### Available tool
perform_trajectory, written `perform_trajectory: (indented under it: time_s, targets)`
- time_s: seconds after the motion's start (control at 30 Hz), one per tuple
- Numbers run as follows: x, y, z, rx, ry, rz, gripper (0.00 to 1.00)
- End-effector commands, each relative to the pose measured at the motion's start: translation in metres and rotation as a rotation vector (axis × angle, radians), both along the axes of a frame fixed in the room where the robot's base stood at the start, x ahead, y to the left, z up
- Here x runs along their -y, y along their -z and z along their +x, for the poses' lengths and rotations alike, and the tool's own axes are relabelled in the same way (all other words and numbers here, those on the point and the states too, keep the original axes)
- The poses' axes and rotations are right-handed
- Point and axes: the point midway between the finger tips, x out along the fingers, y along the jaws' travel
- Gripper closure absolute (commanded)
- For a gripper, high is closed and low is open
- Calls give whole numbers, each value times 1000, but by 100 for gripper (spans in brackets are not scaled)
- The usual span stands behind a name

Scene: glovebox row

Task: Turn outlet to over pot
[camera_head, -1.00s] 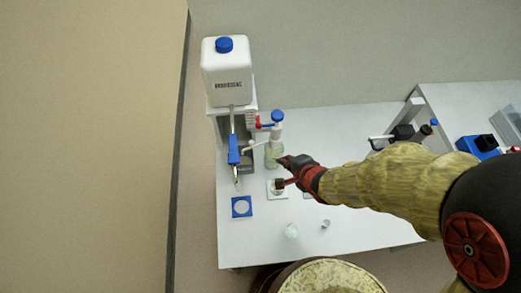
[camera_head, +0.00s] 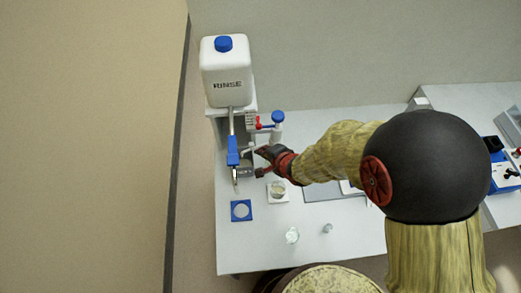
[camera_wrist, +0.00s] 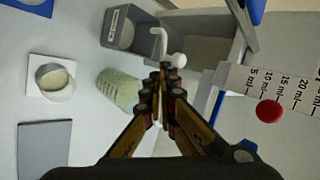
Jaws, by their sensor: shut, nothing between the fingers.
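The dispenser (camera_head: 277,122) with a blue top and red knob stands at the back left of the bench. The greenish bottle (camera_wrist: 119,90) under the dispenser is mostly hidden by my gripper in the head view. The pot (camera_head: 278,188) sits on a white square, also in the wrist view (camera_wrist: 53,78).
A white RINSE tank (camera_head: 226,75) with a blue tap (camera_head: 232,150) stands left of the dispenser. A grey bin (camera_wrist: 127,30) is close to the outlet. A blue square (camera_head: 241,217) with a pale disc lies front left.

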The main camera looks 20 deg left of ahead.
Motion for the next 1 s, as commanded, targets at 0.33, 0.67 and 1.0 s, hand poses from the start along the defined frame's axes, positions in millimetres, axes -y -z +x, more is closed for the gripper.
perform_trajectory:
  time_s: [0.33,0.67,1.0]
  targets:
    - [-13,2,9,-2,1,-2,100]
    - [-15,1,10,-3,0,-2,100]
    - [-35,-1,20,-3,0,-2,100]
